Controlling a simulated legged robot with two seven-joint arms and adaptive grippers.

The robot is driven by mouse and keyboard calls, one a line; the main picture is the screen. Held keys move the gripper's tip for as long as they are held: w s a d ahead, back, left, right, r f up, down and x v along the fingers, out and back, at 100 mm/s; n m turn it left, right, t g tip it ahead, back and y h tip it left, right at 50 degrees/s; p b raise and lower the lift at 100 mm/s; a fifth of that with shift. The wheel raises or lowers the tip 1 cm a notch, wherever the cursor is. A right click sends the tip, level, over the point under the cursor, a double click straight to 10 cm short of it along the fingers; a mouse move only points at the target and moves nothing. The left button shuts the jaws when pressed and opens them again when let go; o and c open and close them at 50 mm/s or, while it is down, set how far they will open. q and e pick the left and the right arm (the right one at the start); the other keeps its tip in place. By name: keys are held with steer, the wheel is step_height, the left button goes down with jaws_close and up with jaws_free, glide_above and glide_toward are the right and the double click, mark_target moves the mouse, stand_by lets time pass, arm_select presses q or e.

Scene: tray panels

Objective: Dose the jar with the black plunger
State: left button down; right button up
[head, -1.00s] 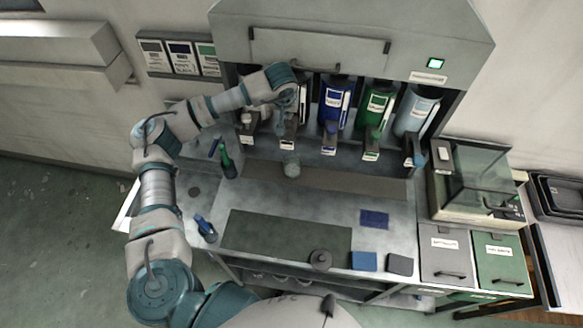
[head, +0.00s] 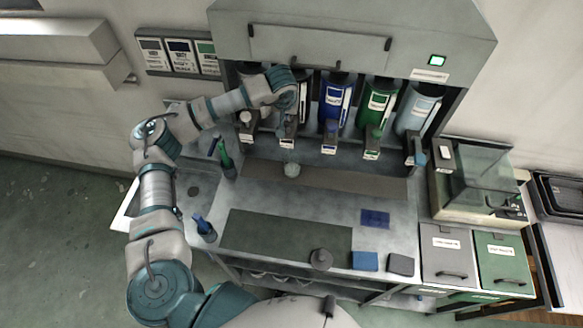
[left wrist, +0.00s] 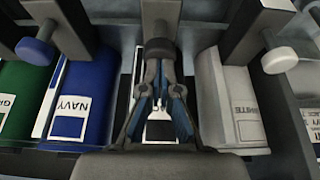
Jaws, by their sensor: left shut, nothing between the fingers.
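The black dispenser (head: 303,97) stands second from the left in the row, partly hidden by my left arm. My left gripper (head: 283,128) is in front of it. In the left wrist view my left gripper (left wrist: 160,66) is shut and empty, its fingertips at the dark knob of the black plunger (left wrist: 160,47). They look close to or against the knob; I cannot tell which. The small pale jar (head: 291,169) stands on the worktop below the black dispenser's outlet. Its contents are too small to make out. My right gripper is not in view.
The white dispenser (left wrist: 228,105) and navy dispenser (left wrist: 88,100) flank the black one. Green (head: 378,103) and pale blue (head: 417,108) dispensers stand further right. A green bottle (head: 226,160) and a blue bottle (head: 204,228) stand at left.

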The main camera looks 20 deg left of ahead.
arm_select(q)
steer(key=shift+f+b, duration=0.95)
steer(key=shift+f, duration=0.55)
steer(key=shift+r, duration=0.2)
steer(key=shift+r+p, duration=0.2)
steer(key=shift+p, duration=0.1)
steer(key=shift+r+p, duration=1.05)
steer(key=shift+r, duration=0.8)
steer(key=shift+f, duration=0.15)
